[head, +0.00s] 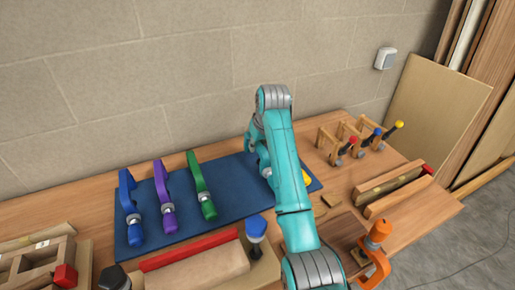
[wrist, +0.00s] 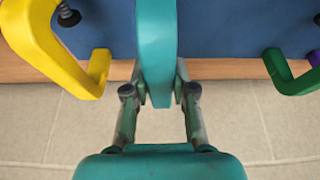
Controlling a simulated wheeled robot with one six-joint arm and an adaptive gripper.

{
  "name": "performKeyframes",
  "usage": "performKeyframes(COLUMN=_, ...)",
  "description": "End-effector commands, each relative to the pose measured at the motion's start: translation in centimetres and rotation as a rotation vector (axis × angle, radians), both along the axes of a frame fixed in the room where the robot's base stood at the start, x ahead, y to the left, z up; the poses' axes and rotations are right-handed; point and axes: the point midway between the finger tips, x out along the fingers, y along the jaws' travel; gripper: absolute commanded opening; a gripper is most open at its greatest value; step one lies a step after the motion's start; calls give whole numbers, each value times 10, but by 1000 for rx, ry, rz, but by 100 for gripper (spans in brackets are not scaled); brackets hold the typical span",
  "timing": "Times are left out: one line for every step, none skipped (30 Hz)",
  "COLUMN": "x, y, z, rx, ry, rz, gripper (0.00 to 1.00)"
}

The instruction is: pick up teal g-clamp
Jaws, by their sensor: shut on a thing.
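The teal g-clamp (wrist: 157,45) stands in the middle of the wrist view, its frame running up and out of the picture over the blue mat (wrist: 220,30). My gripper (wrist: 160,88) is shut on it, with one finger on each side of the teal frame. In the head view my arm covers the teal clamp and the gripper, so I cannot tell whether the clamp is clear of the mat.
Blue (head: 129,207), purple (head: 164,195) and green (head: 201,185) clamps lie on the mat to the left. A yellow clamp (wrist: 45,50) is close by in the wrist view. An orange clamp (head: 377,250) stands at front right. The wall (head: 180,80) is behind the bench.

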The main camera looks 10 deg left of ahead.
Motion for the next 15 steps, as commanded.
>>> performKeyframes(x=1, y=0, z=9, rx=2, ry=-5, rz=0, gripper=0)
performKeyframes(x=1, y=0, z=13, rx=1, ry=-4, rz=1, gripper=0)
performKeyframes(x=0, y=0, z=19, rx=1, ry=-4, rz=1, gripper=0)
performKeyframes(x=1, y=0, z=26, rx=2, ry=-5, rz=1, gripper=0)
performKeyframes(x=1, y=0, z=32, rx=2, ry=-6, rz=1, gripper=0)
performKeyframes(x=1, y=0, z=41, rx=2, ry=-5, rz=1, gripper=0)
performKeyframes(x=1, y=0, z=48, rx=2, ry=-6, rz=1, gripper=0)
performKeyframes(x=1, y=0, z=56, rx=2, ry=-6, rz=1, gripper=0)
performKeyframes(x=1, y=0, z=66, rx=2, ry=-5, rz=1, gripper=0)
performKeyframes(x=1, y=0, z=74, rx=2, ry=-6, rz=1, gripper=0)
performKeyframes(x=1, y=0, z=82, rx=2, ry=-6, rz=1, gripper=0)
performKeyframes(x=1, y=0, z=92, rx=2, ry=-5, rz=0, gripper=0)
performKeyframes(x=1, y=0, z=100, rx=3, ry=-5, rz=0, gripper=0)
performKeyframes(x=1, y=0, z=107, rx=2, ry=-5, rz=0, gripper=0)
performKeyframes(x=0, y=0, z=115, rx=2, ry=-5, rz=0, gripper=0)
